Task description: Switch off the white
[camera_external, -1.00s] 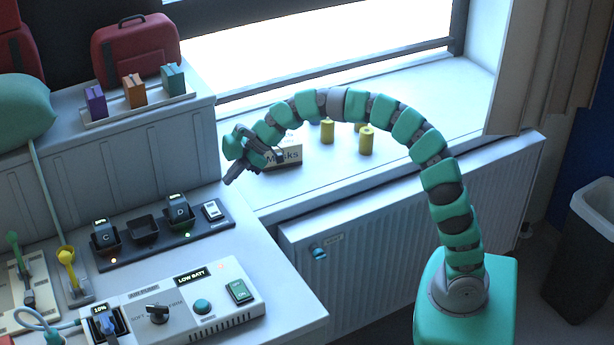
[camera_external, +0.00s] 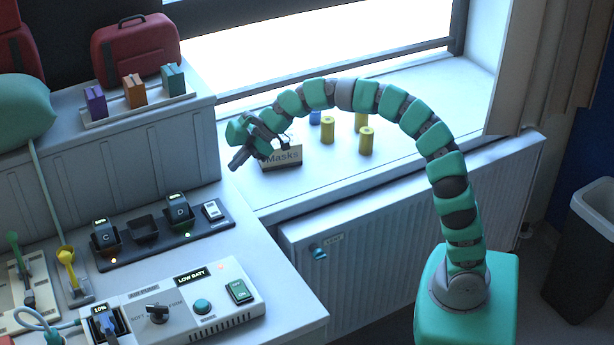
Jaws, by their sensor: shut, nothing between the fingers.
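A small white rocker switch (camera_external: 212,210) sits at the right end of the dark charging strip (camera_external: 158,255). Which way it is tipped is too small to tell. A green light shows on the strip near it. My gripper (camera_external: 235,166) is shut and empty. It hangs in the air above and a little right of the white switch in the picture, pointing down and left, apart from the strip. A second switch, green in a dark frame (camera_external: 240,291), sits on the white console (camera_external: 215,318).
Battery packs C (camera_external: 105,238) and D (camera_external: 179,209) stand in the strip, with an empty slot between. A radiator (camera_external: 400,235) is below.

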